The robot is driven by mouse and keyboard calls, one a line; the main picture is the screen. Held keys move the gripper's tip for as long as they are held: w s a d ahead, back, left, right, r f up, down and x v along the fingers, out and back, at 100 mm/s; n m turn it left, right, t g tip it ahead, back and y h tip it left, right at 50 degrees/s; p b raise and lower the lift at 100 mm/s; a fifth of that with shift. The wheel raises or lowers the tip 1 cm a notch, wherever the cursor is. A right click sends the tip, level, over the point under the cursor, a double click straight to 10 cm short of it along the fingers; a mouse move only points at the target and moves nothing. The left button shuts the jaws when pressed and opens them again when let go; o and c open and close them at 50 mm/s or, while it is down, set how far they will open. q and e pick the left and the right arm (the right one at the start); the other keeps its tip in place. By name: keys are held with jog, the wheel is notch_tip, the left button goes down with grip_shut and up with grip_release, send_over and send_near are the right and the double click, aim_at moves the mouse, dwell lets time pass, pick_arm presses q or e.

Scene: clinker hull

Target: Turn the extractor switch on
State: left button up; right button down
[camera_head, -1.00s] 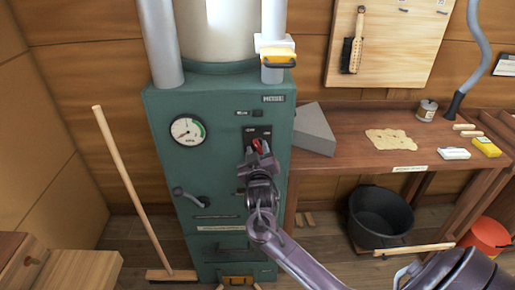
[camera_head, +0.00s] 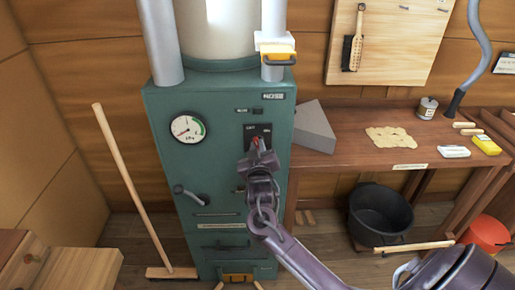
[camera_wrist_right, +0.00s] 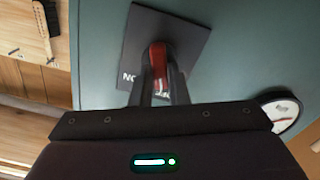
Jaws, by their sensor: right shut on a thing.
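The extractor switch is a red lever (camera_wrist_right: 158,62) on a dark plate (camera_wrist_right: 190,45) on the front of a green cabinet (camera_head: 168,165). In the head view the plate (camera_head: 258,130) shows above my right gripper, with a little red at its fingertips. My right gripper (camera_wrist_right: 158,88) is shut on the red lever, with a dark finger on each side of it. The right gripper also shows in the head view (camera_head: 257,150), in front of the cabinet. It hides the lower part of the plate. The left gripper is not in view.
A round gauge (camera_head: 188,129) and a handle (camera_head: 187,196) are on the cabinet's left side. A broom (camera_head: 135,190) leans at the left. A wooden bench (camera_head: 350,145) stands at the right, with a black bucket (camera_head: 380,212) below it.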

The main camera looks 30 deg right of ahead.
jog(key=shift+s+d+m+b, duration=0.1)
jog(key=shift+m+b, duration=0.9)
jog(key=shift+m, duration=1.85)
jog(key=shift+d+m+b, duration=0.1)
jog(key=shift+m+b, duration=0.85)
jog(key=shift+m, duration=1.9)
jog(key=c, duration=1.4)
grip_release()
jog(key=shift+f, duration=0.1)
